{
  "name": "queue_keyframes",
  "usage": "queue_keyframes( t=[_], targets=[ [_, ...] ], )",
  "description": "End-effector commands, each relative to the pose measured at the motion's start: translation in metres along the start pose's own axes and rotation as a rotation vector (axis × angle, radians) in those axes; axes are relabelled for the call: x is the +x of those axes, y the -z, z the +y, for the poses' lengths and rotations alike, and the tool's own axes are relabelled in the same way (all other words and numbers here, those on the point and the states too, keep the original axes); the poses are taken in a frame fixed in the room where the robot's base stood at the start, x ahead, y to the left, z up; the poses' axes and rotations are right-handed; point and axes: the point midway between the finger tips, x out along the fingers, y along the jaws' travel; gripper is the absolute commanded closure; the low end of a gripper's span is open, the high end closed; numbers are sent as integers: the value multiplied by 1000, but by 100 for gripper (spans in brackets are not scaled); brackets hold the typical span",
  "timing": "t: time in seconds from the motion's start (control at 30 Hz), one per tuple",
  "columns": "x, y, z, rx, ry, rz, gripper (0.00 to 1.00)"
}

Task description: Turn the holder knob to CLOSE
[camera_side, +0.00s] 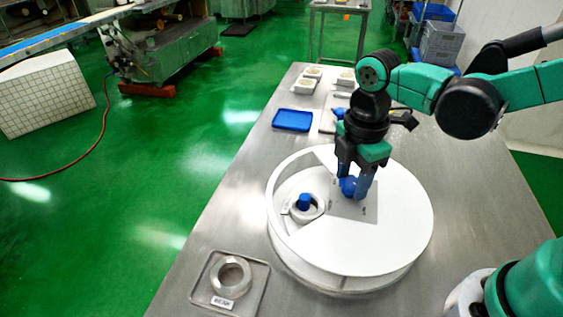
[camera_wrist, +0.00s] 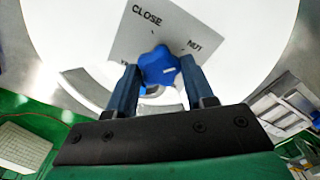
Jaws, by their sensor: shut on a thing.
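The holder knob is a blue star-shaped knob (camera_wrist: 158,68) on a grey square plate (camera_wrist: 140,35). The plate lies on a round white machine housing (camera_side: 400,235). Printed words show on the plate in the wrist view: CLOSE at the top, NUT at the right, and one at the lower left that I cannot read fully. My gripper (camera_wrist: 157,80) points down over the plate, its two fingers on either side of the knob and shut on it. In the side view the blue knob (camera_side: 348,186) shows between the fingers (camera_side: 354,190). I cannot tell which word the knob points to.
A second blue knob (camera_side: 304,201) stands on a white ring part in the housing's opening at left. A blue tray (camera_side: 292,120) and white containers (camera_side: 304,87) stand at the back.

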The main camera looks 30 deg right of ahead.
Motion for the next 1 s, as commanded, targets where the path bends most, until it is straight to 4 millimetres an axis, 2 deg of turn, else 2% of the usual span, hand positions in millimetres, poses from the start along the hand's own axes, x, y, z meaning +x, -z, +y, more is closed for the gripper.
queue_keyframes(
  t=[1.0],
  targets=[
    [0,0,0,-508,-1,1,100]
  ],
)
